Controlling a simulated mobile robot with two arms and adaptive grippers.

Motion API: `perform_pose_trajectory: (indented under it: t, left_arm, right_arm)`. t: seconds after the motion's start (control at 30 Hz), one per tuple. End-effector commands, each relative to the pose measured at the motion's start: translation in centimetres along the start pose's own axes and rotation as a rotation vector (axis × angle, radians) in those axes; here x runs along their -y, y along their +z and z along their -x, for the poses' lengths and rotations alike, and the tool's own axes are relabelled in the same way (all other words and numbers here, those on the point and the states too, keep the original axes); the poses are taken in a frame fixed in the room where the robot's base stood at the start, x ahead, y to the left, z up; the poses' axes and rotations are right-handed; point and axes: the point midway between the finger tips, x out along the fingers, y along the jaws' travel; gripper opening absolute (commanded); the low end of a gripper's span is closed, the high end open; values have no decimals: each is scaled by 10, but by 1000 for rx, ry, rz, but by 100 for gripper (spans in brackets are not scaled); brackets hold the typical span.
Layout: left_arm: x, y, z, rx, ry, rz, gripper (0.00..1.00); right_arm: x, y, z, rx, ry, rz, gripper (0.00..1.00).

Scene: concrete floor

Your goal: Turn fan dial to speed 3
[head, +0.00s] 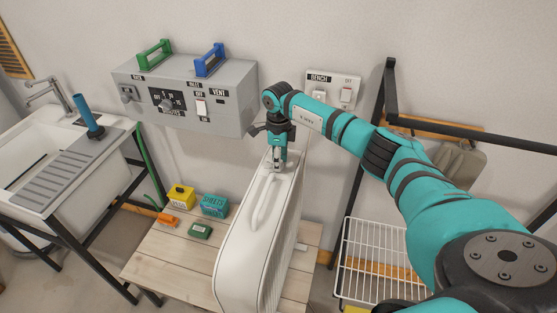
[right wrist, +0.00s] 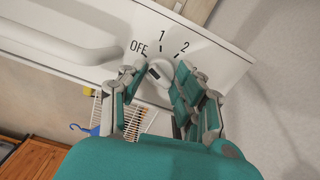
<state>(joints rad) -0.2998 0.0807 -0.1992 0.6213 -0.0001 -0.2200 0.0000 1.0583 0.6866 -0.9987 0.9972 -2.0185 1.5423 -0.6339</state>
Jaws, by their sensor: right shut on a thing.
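The white fan (head: 262,235) stands on the wooden table, a long grip moulded into its top. In the right wrist view its panel (right wrist: 95,18) carries the marks OFF, 1 and 2; a further mark beyond 2 is mostly hidden by a finger. The round white dial (right wrist: 160,71) has a dark mark on its left side; I cannot tell its exact setting. My right gripper (head: 278,165) reaches down to the far end of the fan's top. In the right wrist view its fingers (right wrist: 158,78) are shut on the dial from both sides. My left gripper is not in view.
A grey wall box (head: 225,118) with blue and green handles hangs behind, left of my right arm. A yellow box (head: 180,197) and a teal box (head: 214,206) sit on the table (head: 165,255). A sink (head: 20,160) stands left; a white wire rack (head: 372,258) is at right.

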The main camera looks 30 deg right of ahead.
Motion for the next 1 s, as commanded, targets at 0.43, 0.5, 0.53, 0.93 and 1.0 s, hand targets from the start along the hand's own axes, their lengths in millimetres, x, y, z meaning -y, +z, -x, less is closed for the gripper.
perform_pose_trajectory:
  t: [0.43,0.5,0.53,0.93,1.0]
  left_arm:
    - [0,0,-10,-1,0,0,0]
    - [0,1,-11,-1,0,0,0]
    - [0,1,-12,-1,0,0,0]
    - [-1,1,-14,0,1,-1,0]
    - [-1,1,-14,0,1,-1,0]
  right_arm:
    - [1,0,0,1,-3,-359,0]
    - [1,0,0,2,-3,-425,0]
    - [1,0,1,2,-3,-453,0]
    - [1,0,2,3,-3,-833,0]
    - [1,0,2,3,-3,-899,0]
